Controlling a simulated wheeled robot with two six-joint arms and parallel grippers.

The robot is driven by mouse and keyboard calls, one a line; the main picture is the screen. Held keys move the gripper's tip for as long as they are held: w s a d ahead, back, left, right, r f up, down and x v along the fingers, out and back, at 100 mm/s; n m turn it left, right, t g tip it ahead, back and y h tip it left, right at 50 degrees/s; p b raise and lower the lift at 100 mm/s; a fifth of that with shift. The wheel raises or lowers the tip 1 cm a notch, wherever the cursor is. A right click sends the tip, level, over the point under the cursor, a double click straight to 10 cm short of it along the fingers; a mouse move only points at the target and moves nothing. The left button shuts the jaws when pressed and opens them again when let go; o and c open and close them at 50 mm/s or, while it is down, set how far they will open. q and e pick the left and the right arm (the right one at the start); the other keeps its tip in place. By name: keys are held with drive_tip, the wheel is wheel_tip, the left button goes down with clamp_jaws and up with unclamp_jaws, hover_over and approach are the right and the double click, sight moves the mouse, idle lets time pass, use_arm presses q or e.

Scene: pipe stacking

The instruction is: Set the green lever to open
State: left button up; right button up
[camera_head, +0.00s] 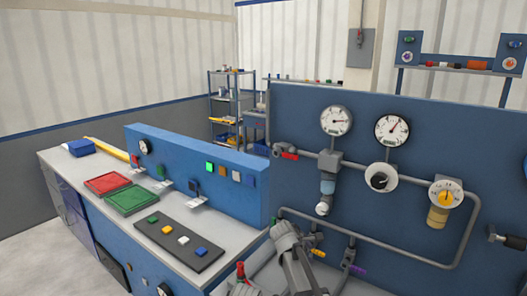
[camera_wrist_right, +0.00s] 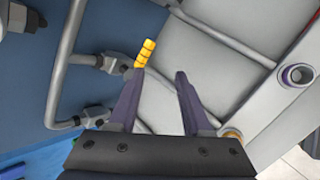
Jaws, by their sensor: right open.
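My right gripper (camera_wrist_right: 160,76) is open and empty in the right wrist view, with two dark purple fingers apart. A yellow ribbed lever handle (camera_wrist_right: 145,53) stands close to the left fingertip; I cannot tell whether they touch. In the head view, my grey right arm is at the bottom centre, beside an orange-yellow handle (camera_head: 317,252) on the piping. A purple handle (camera_head: 357,270) is to its right. A red lever (camera_head: 286,154) is on the upper pipe. My left gripper is not in view.
A blue panel (camera_head: 300,100) carries grey pipes (camera_head: 380,252), gauges (camera_head: 336,121) and a yellow dial (camera_head: 445,197). On the left, a bench holds a red tray (camera_head: 108,183), a green tray (camera_head: 132,199) and a dark strip (camera_head: 165,236) with coloured blocks.

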drive_tip(key=s+f+m+g+y, duration=0.25)
drive_tip(key=s+m, duration=0.55)
drive_tip(key=s, duration=0.5)
drive_tip(key=s+f+m+g+y, duration=0.3)
drive_tip(key=s+m, duration=0.4)
drive_tip(key=s, duration=0.7)
drive_tip(key=s+a+n, duration=0.3)
drive_tip(key=s+a, duration=0.2)
drive_tip(key=a, duration=0.5)
drive_tip(key=shift+s+a+r+n+h, duration=0.25)
drive_tip(key=shift+s+n+h, duration=0.05)
drive_tip(key=shift+h, duration=0.05)
